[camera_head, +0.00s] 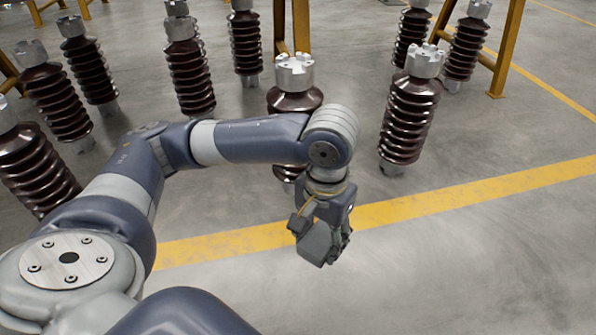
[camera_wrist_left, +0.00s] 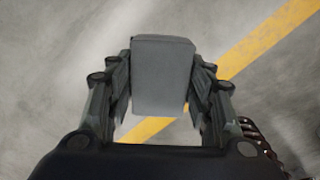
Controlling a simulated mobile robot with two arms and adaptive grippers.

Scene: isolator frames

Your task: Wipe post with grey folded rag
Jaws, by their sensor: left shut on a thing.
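My left gripper (camera_head: 322,236) is shut on the grey folded rag (camera_head: 316,243), which hangs below it over the floor. In the left wrist view the rag (camera_wrist_left: 163,75) is a grey block between the two fingers (camera_wrist_left: 162,95). Behind my left arm stands a post (camera_head: 294,98), dark brown and ribbed with a grey metal cap; my arm hides its middle. Another such post (camera_head: 408,118) stands upright to the right. The rag is apart from both posts. I cannot tell which post the task means. My right gripper is not in view.
Several more ribbed posts stand at the left and back, such as one at the far left (camera_head: 36,165). Yellow frame legs (camera_head: 506,48) stand behind. A yellow line (camera_head: 450,200) crosses the bare grey floor. The floor at the front right is clear.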

